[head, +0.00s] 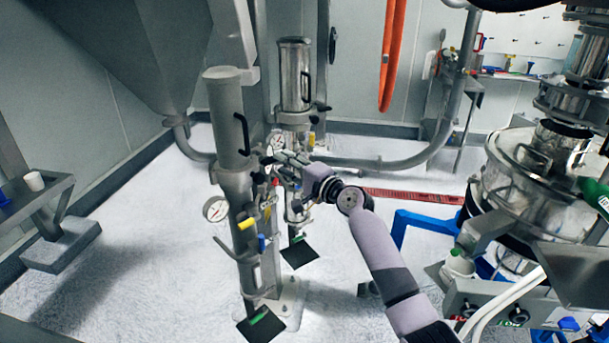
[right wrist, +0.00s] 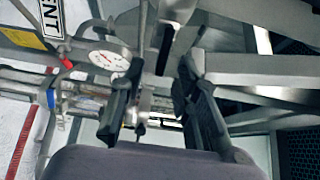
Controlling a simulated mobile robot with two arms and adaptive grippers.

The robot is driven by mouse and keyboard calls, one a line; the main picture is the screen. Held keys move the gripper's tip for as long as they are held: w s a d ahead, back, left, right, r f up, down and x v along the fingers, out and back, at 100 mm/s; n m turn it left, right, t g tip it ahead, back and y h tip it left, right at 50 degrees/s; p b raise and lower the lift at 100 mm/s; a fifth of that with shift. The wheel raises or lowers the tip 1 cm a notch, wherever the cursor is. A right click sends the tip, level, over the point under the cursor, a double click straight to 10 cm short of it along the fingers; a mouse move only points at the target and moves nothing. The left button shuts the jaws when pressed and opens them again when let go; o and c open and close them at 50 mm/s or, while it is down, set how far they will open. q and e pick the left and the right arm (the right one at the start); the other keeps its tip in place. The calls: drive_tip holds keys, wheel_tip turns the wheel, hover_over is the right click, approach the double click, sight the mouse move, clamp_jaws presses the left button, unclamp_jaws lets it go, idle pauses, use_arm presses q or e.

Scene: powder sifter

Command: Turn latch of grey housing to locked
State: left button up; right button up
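The grey housing (head: 226,115) is a tall upright cylinder left of the middle in the head view, with a black handle on its side. Which fitting is its latch, and how that stands, I cannot tell. My right gripper (head: 274,160) reaches in from the right beside the housing's lower part. In the right wrist view my right gripper (right wrist: 163,108) has its two black fingers apart. Metal parts show in and behind the gap; I see no clear grip on them. My left gripper is not in view.
A shiny metal cylinder (head: 294,75) stands behind the housing. A round gauge (head: 215,209), a yellow lever (head: 247,223) and a blue lever (head: 262,243) stick out low on the housing's stand. A large steel sifter (head: 530,185) stands at right.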

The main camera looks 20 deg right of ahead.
drive_tip(key=v, duration=0.9)
drive_tip(key=shift+d+f, duration=0.1)
drive_tip(key=s+f+n+g+h, duration=0.25)
drive_tip(key=s+f, duration=0.25)
drive_tip(key=f, duration=1)
drive_tip(key=s+f+n+g+h+b, duration=0.1)
drive_tip(key=s+f+g, duration=0.25)
drive_tip(key=f, duration=1.15)
drive_tip(key=s+f+n+g+h, duration=0.2)
drive_tip(key=s+f, duration=0.4)
drive_tip(key=f, duration=1)
drive_tip(key=s+a+f+n+g, duration=0.2)
drive_tip(key=s+f+n+g, duration=0.25)
drive_tip(key=s+f, duration=1.3)
drive_tip(key=s+a+f+n+g, duration=0.1)
drive_tip(key=s+f+n, duration=0.2)
drive_tip(key=s, duration=1)
drive_tip(key=s+a+f+n+g+b, duration=0.1)
drive_tip(key=s+a+f+n+g, duration=0.1)
drive_tip(key=s, duration=1.1)
drive_tip(key=shift+s+f+n+h, duration=0.45)
drive_tip(key=shift+f+n, duration=0.35)
drive_tip(key=shift+f, duration=0.1)
